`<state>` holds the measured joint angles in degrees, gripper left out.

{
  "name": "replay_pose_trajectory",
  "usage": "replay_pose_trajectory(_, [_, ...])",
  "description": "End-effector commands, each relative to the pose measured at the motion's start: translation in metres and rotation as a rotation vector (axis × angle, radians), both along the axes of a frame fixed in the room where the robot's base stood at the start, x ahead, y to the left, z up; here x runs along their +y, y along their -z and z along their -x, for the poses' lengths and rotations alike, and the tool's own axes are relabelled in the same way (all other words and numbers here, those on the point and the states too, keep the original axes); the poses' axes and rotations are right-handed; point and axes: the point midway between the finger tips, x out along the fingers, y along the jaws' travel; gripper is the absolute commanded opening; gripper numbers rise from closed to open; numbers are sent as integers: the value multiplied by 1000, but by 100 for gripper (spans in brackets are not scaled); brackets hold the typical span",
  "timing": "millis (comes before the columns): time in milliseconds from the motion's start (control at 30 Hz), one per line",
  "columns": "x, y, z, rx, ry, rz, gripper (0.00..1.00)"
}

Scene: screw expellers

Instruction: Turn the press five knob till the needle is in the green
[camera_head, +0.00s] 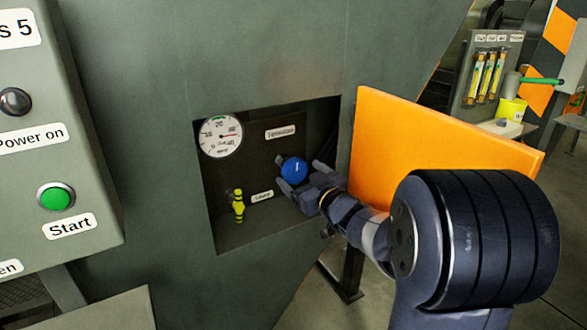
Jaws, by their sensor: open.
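The blue round knob (294,170) sits inside a square recess in the grey press panel. My wrist hides the right lower part of the recess.
A yellow-green lever (238,206) stands at the recess's lower left. An orange door or panel (440,130) stands open to the right, close to my arm. A control box (60,130) labelled 5, with a green start button (55,197), is at left.

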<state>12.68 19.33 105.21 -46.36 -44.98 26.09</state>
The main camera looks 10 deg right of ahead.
Motion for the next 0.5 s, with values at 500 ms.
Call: replay_pose_trajectory(500, [13,0,-42,1,2,-1,84])
